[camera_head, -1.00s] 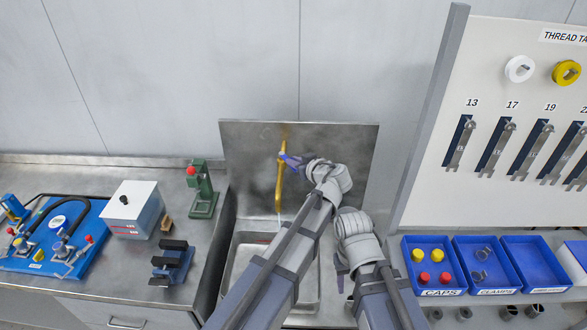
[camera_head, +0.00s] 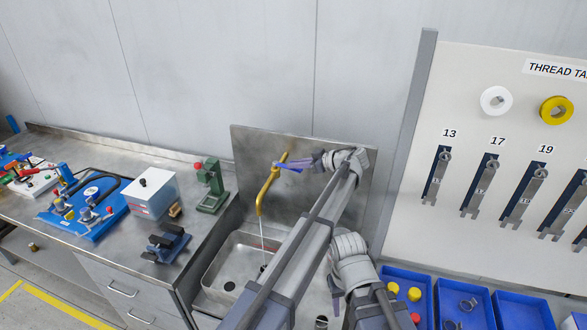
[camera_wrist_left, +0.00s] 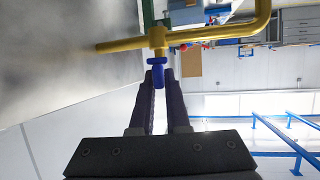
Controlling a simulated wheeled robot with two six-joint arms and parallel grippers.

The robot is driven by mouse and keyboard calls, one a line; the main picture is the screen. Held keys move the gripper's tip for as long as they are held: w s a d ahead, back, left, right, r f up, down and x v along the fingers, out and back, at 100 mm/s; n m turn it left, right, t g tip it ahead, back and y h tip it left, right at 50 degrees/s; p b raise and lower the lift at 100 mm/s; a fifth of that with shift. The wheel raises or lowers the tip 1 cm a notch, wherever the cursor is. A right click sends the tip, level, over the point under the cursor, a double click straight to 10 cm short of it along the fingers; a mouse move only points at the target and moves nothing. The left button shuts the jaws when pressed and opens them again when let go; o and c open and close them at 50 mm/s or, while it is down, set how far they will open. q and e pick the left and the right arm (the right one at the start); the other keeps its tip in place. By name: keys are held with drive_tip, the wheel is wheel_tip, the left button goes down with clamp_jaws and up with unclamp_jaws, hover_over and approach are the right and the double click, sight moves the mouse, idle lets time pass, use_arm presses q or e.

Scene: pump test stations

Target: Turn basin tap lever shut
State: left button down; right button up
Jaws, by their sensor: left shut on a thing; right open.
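The yellow basin tap (camera_head: 265,192) stands out from the steel splashback, and a thin stream of water (camera_head: 262,236) runs from its spout into the basin (camera_head: 222,268). Its blue lever (camera_head: 288,168) is at the top of the tap. In the left wrist view the lever (camera_wrist_left: 158,62) sits under the yellow pipe (camera_wrist_left: 190,38). My left gripper (camera_wrist_left: 160,78) is shut on the lever's end; in the head view this gripper (camera_head: 308,163) is beside the tap. My right gripper (camera_head: 335,288) is open, low by the basin's right side, partly hidden by my arms.
A green press (camera_head: 212,190), a white-topped box (camera_head: 152,192) and a blue pump board (camera_head: 88,210) stand on the bench to the left. A tool panel (camera_head: 500,180) and blue bins (camera_head: 460,300) are on the right.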

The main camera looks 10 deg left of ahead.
use_arm(q)
drive_tip(key=shift+w+d+n+g, duration=0.15)
drive_tip(key=shift+w+n+g, duration=0.25)
drive_tip(key=shift+n+g, duration=0.2)
drive_tip(key=shift+w+d+n+g, duration=0.15)
drive_tip(key=shift+w+n+g, duration=0.3)
drive_tip(key=shift+g, duration=0.25)
drive_tip(key=c, duration=0.9)
unclamp_jaws()
use_arm(e)
drive_tip(key=shift+d, duration=0.1)
